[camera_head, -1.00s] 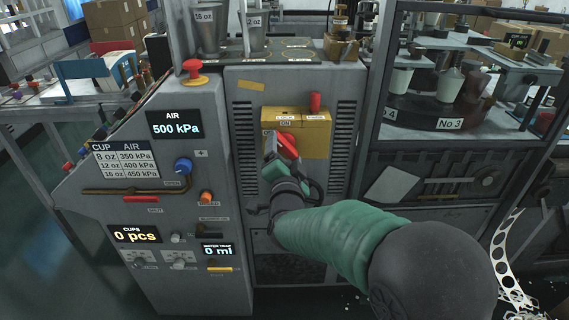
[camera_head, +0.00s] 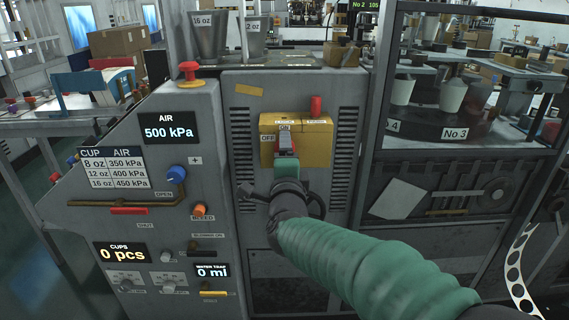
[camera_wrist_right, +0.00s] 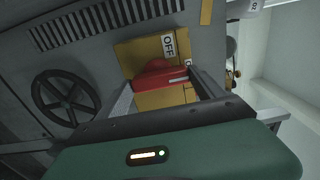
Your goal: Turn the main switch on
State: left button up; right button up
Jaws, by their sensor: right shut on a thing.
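The main switch is a yellow box (camera_head: 319,140) on the grey cabinet front, with a red lever (camera_head: 286,145). The lever stands about upright in the head view, just below the ON label (camera_head: 285,127). My right gripper (camera_head: 286,157) is at the lever. In the right wrist view, its two fingers (camera_wrist_right: 160,82) are on either side of the red lever (camera_wrist_right: 158,77) and shut on it. The OFF label (camera_wrist_right: 168,45) shows beside the lever there. The lever's lower part is hidden by my gripper in the head view. My left gripper is not in view.
A black handwheel (camera_wrist_right: 64,101) is near my gripper. The control panel with an air display (camera_head: 168,127) is to the left. A framed machine with cups (camera_head: 452,96) is to the right.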

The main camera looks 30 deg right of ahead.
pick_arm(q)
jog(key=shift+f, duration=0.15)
pick_arm(e)
jog(key=shift+f, duration=0.25)
jog(key=o, duration=1.4)
jog(key=shift+r, duration=0.1)
jog(key=shift+c, duration=0.2)
